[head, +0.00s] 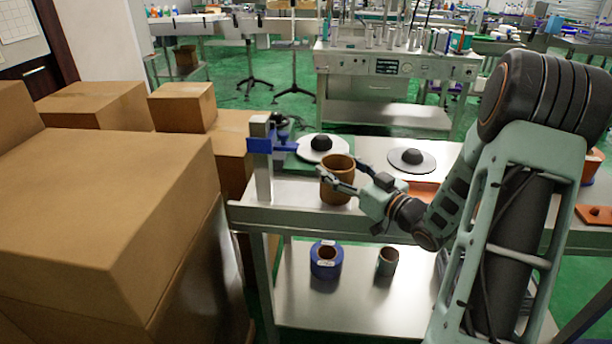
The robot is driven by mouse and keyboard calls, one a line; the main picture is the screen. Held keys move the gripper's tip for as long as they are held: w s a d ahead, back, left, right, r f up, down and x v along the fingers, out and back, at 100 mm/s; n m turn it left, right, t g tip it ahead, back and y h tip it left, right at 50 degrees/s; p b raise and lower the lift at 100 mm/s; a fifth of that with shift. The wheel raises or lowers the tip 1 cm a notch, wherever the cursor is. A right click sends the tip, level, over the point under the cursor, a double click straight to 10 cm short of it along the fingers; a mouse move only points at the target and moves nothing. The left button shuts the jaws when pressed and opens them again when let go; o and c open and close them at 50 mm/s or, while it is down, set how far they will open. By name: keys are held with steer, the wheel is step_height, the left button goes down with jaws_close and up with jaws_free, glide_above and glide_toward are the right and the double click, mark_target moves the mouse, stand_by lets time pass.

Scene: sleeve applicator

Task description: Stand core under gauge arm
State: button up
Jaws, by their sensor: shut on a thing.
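A brown cardboard core (336,190) is upright near the front left of the metal table. My gripper (338,178) is shut on it from the right, with fingers at its near and far sides. I cannot tell whether its base touches the tabletop. The blue gauge arm (272,144) sits on a grey metal post (263,180) at the table's left edge. The core is to the right of the post and lower in the picture than the gauge arm, not under it.
Behind the core is a white disc with a black hub (322,144) on a green mat. Another black-hubbed disc (411,160) lies right. The lower shelf holds a blue roll (326,261) and a small dark cup-like core (387,262). Cardboard boxes (110,210) crowd the left.

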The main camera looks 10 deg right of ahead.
steer(key=a, duration=0.2)
steer(key=w+a, duration=0.1)
steer(key=a, duration=0.1)
steer(key=shift+w+f, duration=0.1)
steer(key=shift+w, duration=0.05)
steer(key=a, duration=0.2)
steer(key=w+a+f+b, duration=0.1)
steer(key=shift+w+a, duration=0.1)
steer(key=shift+a, duration=0.3)
steer(key=shift+d+f, duration=0.1)
steer(key=shift+f, duration=0.05)
steer(key=shift+f, duration=0.15)
steer(key=o, duration=1.2)
